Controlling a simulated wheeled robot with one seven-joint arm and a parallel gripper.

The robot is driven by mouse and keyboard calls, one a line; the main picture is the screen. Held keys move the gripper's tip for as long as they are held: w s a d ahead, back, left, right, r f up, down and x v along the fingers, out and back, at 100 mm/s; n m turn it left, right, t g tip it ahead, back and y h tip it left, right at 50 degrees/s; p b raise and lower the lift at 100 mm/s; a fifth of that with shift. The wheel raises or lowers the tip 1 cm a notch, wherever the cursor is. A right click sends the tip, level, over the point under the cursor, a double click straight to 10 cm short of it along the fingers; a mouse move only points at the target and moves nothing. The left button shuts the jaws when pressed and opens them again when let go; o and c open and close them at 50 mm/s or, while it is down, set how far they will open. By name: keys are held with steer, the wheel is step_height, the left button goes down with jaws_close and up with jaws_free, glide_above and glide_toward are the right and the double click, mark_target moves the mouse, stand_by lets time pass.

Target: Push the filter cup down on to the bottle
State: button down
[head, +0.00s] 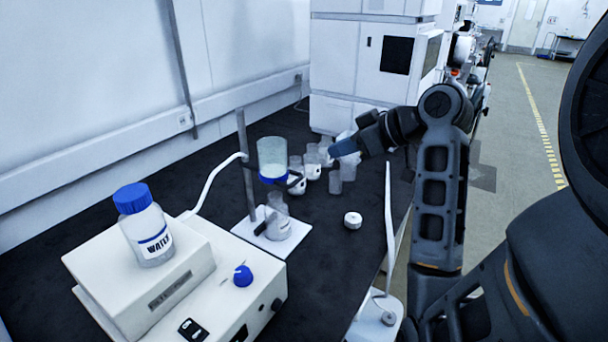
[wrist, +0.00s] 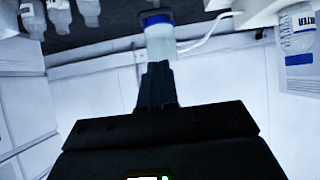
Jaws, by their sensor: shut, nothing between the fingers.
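The filter cup (head: 272,152) is clear with a blue collar at its lower end. It stands upright in a ring on the metal stand (head: 246,165). The clear bottle (head: 278,222) stands below it on the white stand base (head: 265,240). I cannot tell whether collar and bottle neck touch. My gripper (head: 338,150) is shut and empty, to the right of the cup at about its height, with a gap between. In the wrist view, which looks upside down, the cup (wrist: 160,42) shows beyond my shut fingertips (wrist: 157,72), which cover part of it.
Several small clear containers (head: 311,165) stand behind the stand, below my gripper. A white cap-like piece (head: 352,220) lies on the black bench. A white device (head: 180,280) at the left carries a WATER bottle (head: 148,232) and has a blue knob. A white instrument (head: 365,60) stands behind.

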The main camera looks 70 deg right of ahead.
steer(key=s+f+p+x, duration=0.1)
steer(key=f+x, duration=0.1)
steer(key=x, duration=1.1)
steer(key=shift+s+a+p, duration=0.25)
steer(key=shift+a+p, duration=0.1)
steer(key=shift+f, duration=0.2)
steer(key=shift+f+b, duration=1.7)
steer(key=shift+f, duration=0.85)
